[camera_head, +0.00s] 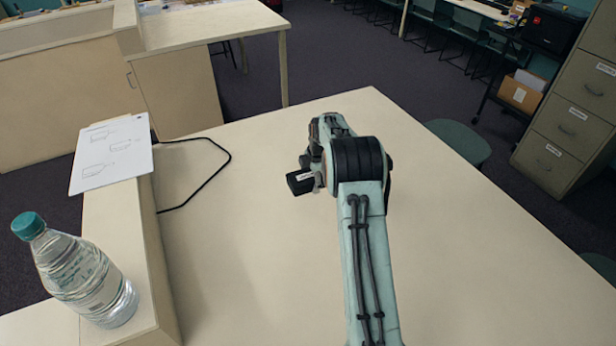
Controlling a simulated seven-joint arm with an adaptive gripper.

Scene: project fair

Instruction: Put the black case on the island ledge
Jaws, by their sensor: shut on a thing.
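A small black case (299,184) is in my gripper (315,180), left of my black wrist joint. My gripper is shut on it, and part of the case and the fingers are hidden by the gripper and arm. A small white label shows by the case. The case appears to be over the pale island top (240,270); I cannot tell how high above it. The raised island ledge (125,245) runs along the left side of the top, left of my gripper and apart from the case.
On the ledge, a clear water bottle (80,275) with a teal cap stands near the front, and a white sheet with drawings (112,155) lies at the far end. Bare ledge lies between them. A black cable (228,165) loops on the island top beside the ledge.

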